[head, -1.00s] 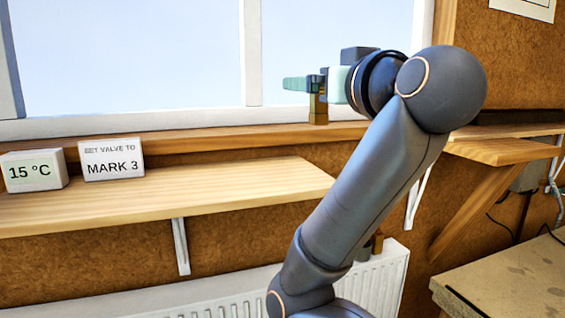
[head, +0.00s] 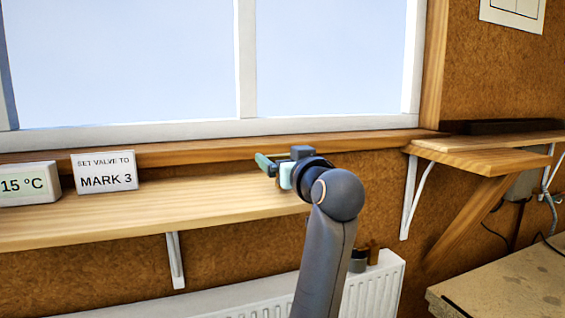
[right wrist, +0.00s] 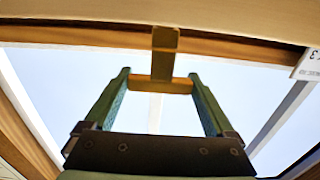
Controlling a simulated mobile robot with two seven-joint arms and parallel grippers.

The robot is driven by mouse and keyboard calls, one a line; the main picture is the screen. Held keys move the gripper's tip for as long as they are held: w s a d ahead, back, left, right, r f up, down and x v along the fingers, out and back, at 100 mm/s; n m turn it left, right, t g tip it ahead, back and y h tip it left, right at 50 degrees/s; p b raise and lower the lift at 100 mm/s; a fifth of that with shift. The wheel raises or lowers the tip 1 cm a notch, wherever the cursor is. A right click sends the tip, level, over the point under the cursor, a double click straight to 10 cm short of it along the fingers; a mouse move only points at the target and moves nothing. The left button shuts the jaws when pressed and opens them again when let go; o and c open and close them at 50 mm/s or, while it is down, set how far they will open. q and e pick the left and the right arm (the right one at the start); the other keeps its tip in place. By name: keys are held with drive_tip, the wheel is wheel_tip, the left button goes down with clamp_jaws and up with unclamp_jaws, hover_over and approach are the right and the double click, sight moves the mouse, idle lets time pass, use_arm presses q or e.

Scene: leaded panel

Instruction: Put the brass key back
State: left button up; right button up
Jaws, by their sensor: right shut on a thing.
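My right gripper (head: 266,163) is at the right end of the upper wooden shelf in the head view, in front of the window sill. In the right wrist view its two green fingers (right wrist: 158,76) are shut on the brass key (right wrist: 165,42). The key is T-shaped: its crossbar spans between the fingertips and its stem points up in that picture, overlapping the wooden edge there. In the head view the key is hidden or too small to make out. My left gripper is not in view.
The wooden shelf (head: 150,212) carries a "15 °C" block (head: 24,184) and a "SET VALVE TO MARK 3" card (head: 104,172). A white radiator (head: 375,285) with a dark and brown fitting (head: 360,260) is below. A bracketed shelf (head: 480,158) and a worktop (head: 510,285) are right.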

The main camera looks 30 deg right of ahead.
drive_tip(key=shift+s+f, duration=0.1)
drive_tip(key=shift+f, duration=0.15)
drive_tip(key=shift+f, duration=0.1)
drive_tip(key=o, duration=1.2)
drive_tip(key=shift+o, duration=0.2)
drive_tip(key=shift+s, duration=0.15)
drive_tip(key=b+v, duration=0.1)
drive_tip(key=v, duration=1)
drive_tip(key=shift+s+a, duration=0.2)
drive_tip(key=shift+s, duration=0.15)
